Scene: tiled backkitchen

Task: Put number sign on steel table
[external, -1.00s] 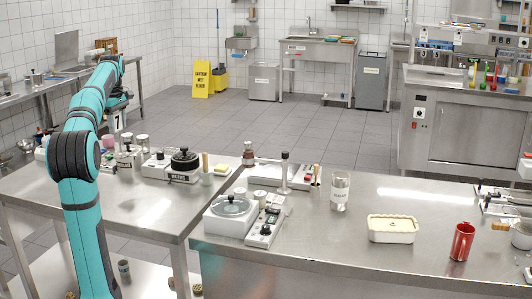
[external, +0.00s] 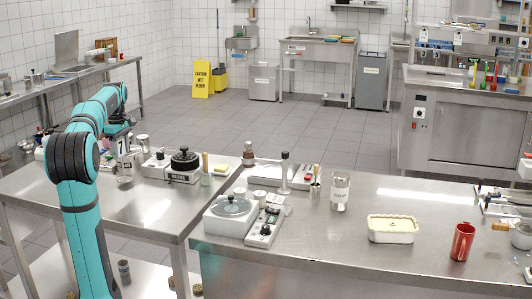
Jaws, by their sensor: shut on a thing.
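My gripper (external: 119,130) is at the end of the teal arm, above the left part of the near steel table (external: 150,212). It is shut on the number sign (external: 123,146), whose pale upper part shows just below the jaws; its digit cannot be read now. A small round pale piece (external: 124,182), seemingly the sign's foot, shows lower down, close to the tabletop. I cannot tell whether it touches the table. The arm and the clutter behind partly hide the sign.
Behind the sign stand a white device (external: 154,166), a black-lidded pot (external: 184,160) and jars. The table's front middle is bare. A second steel counter (external: 330,240) adjoins at right.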

